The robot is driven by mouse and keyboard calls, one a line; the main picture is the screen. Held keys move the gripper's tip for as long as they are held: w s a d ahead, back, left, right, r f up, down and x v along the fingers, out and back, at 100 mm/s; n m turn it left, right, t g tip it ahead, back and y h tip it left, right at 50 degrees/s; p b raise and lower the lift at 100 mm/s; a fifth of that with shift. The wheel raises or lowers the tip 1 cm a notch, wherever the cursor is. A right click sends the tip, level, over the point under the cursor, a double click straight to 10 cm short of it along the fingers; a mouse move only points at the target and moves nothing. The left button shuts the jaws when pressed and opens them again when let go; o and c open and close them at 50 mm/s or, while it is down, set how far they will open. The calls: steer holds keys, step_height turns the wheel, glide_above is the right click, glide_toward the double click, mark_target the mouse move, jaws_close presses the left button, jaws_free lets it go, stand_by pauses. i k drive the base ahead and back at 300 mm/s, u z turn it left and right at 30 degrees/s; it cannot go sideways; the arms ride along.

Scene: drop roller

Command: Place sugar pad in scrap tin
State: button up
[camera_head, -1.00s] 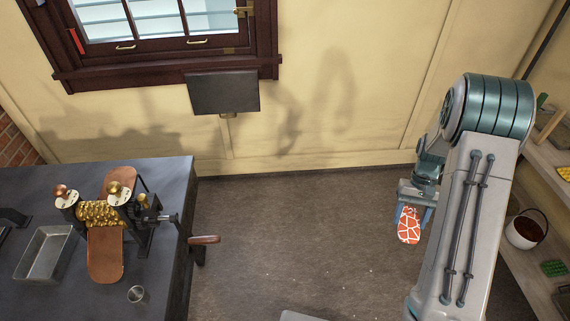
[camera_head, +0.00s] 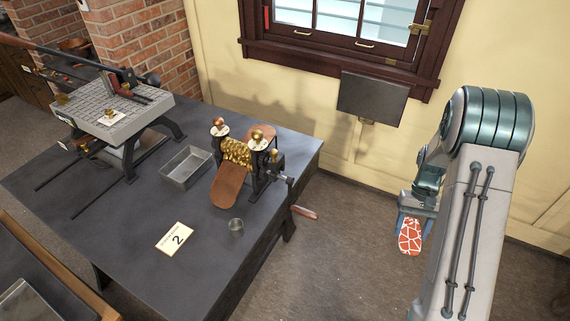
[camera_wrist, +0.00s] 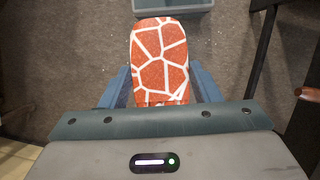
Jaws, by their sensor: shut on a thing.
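The sugar pad (camera_head: 410,237) is a flat orange-red piece with rounded ends and white crack-like lines. My gripper (camera_head: 413,215) is shut on one end of it, above the floor at the right, well away from the table. In the wrist view the pad (camera_wrist: 160,55) sticks out beyond the blue fingers of my gripper (camera_wrist: 161,92). An open rectangular metal tin (camera_head: 187,169), apparently the scrap tin, stands empty on the dark table, left of the roller machine.
The roller machine (camera_head: 237,155) with its crank handle (camera_head: 304,212) stands by the right edge of the dark table (camera_head: 130,225). A numbered card (camera_head: 175,238) lies in front. A gridded machine (camera_head: 115,115) stands at the left. Floor is clear between table and arm.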

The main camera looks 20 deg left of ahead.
mark_target(189, 170)
steer(key=u, duration=0.95)
steer(key=i, duration=1)
steer(key=z, duration=0.05)
